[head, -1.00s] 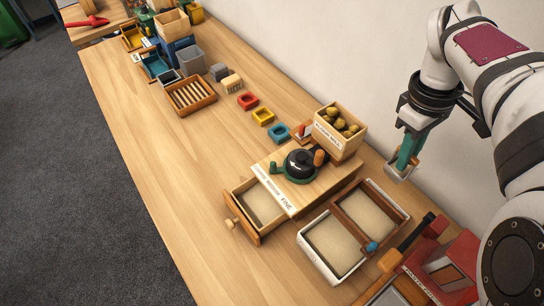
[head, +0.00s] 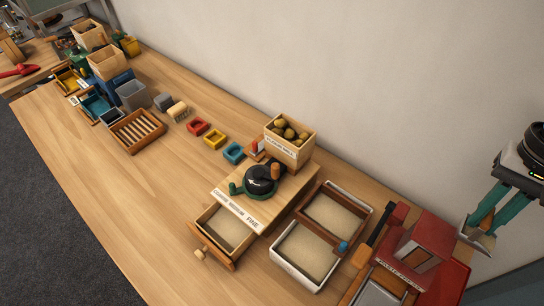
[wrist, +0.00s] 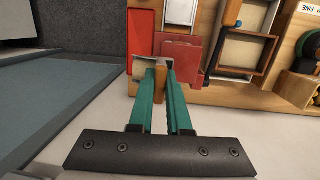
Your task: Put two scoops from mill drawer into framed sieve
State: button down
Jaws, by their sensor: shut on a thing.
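My gripper (head: 482,222) hangs at the far right, past the red machine. Its teal fingers are shut on a small scoop (head: 478,244) with a metal bowl and a wooden handle. The scoop also shows between the fingertips in the wrist view (wrist: 159,88). The mill drawer (head: 213,257) is pulled out of the mill (head: 284,189) and holds pale flour. The framed sieve (head: 333,239) has a brown frame and a blue knob, and sits over the back part of a white tray (head: 297,283). Pale meal shows in both parts.
A red press-like machine (head: 432,246) stands between my gripper and the sieve. Behind the mill sits a wooden hopper box (head: 288,150) of chestnuts. Small red, yellow and blue trays, a slatted rack (head: 137,131) and bins lie further left. The table's front left is clear.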

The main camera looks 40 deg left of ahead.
jog(key=shift+r, duration=0.1)
dwell(0.5)
jog(key=w+r+n, duration=0.1)
jog(key=r+n, duration=0.1)
jog(key=r, duration=0.1)
jog(key=w+r+n, duration=0.1)
jog(key=r, duration=0.1)
jog(key=shift+w+n, duration=0.3)
jog(key=shift+w, duration=0.05)
jog(key=s+a+f+y, duration=0.1)
jog(key=s+a+f, duration=0.2)
jog(key=a+f, duration=0.65)
jog(key=s+a+f, duration=0.3)
jog(key=a+f, duration=0.3)
jog(key=a, duration=0.7)
jog(key=w+d+f+g+y, duration=0.1)
jog(key=d+f+g+y, duration=0.1)
jog(key=d+y, duration=0.3)
jog(key=y, duration=0.3)
jog(key=shift+w+d+y, duration=0.25)
jog(key=shift+y, duration=0.15)
